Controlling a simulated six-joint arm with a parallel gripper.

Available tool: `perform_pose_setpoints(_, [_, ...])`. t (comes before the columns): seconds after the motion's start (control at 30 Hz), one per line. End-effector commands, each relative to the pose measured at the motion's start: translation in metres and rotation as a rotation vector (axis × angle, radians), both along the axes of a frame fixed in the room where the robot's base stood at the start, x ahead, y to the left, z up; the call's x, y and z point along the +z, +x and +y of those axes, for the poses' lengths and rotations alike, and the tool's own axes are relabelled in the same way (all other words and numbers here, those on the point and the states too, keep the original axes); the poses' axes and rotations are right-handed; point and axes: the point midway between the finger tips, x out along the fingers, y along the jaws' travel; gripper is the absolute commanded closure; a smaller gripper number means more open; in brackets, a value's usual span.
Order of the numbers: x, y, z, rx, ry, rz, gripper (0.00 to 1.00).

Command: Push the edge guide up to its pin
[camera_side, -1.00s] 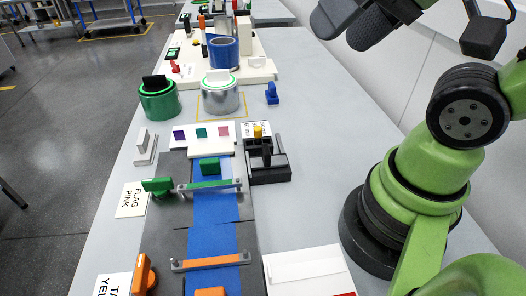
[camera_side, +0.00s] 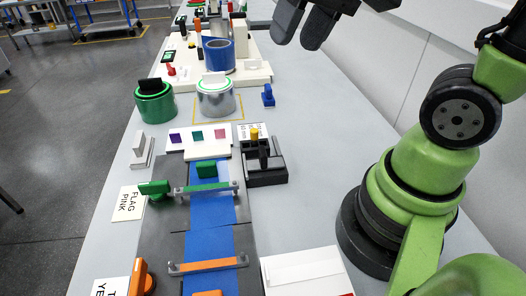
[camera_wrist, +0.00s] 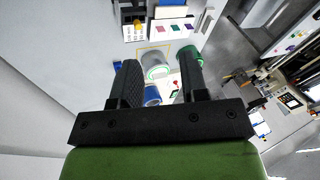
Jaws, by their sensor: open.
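My gripper (camera_side: 297,44) is open and empty, high above the far part of the bench at the top of the side view. In the wrist view its two fingers (camera_wrist: 160,62) stand apart, with the cans below and beyond them. A blue strip (camera_side: 210,245) runs along a dark grey bed. A green bar (camera_side: 207,187) and an orange bar (camera_side: 208,264) cross it. A green block (camera_side: 207,170) sits by the green bar, and part of an orange block (camera_side: 207,293) shows at the bottom edge. I cannot tell which part is the edge guide or its pin.
A green can (camera_side: 155,103), a silver can (camera_side: 215,97) and a blue roll (camera_side: 219,55) stand at the back. A black fixture (camera_side: 265,172) with a yellow knob is right of the strip. A white tray (camera_side: 305,274) lies nearer. Bench right of the fixture is clear.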

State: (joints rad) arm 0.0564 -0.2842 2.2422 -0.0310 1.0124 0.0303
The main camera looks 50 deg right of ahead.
Motion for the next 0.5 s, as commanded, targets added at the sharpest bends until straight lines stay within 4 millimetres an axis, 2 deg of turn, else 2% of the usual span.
perform_pose_setpoints(0.03, [-0.009, 0.013, -0.003, -0.021, 0.009, 0.065, 0.60])
perform_pose_setpoints(0.2, [-0.041, 0.047, -0.012, -0.083, 0.042, 0.254, 0.60])
perform_pose_setpoints(0.4, [-0.096, 0.077, -0.024, -0.159, 0.081, 0.471, 0.60])
perform_pose_setpoints(0.5, [-0.122, 0.084, -0.029, -0.189, 0.098, 0.559, 0.60])
